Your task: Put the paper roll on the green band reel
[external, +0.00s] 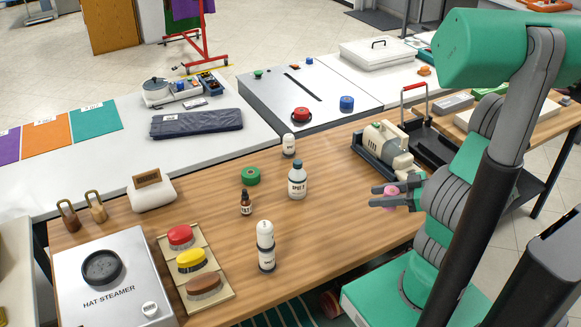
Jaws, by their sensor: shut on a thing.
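The green band reel (250,176) lies flat on the wooden table, near the middle. My gripper (386,196) is at the right part of the table, to the right of the reel and well apart from it. It is shut on a small pink roll (391,189), which appears to be the paper roll. The fingers point left and partly hide the roll. I cannot tell how high it is above the table.
A white bottle (297,181), a brown dropper bottle (246,203) and a small white bottle (289,145) stand around the reel. A taller white bottle (266,247) stands nearer the front. A cream machine (385,148) is behind my gripper. Bare wood lies between reel and gripper, beyond the white bottle.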

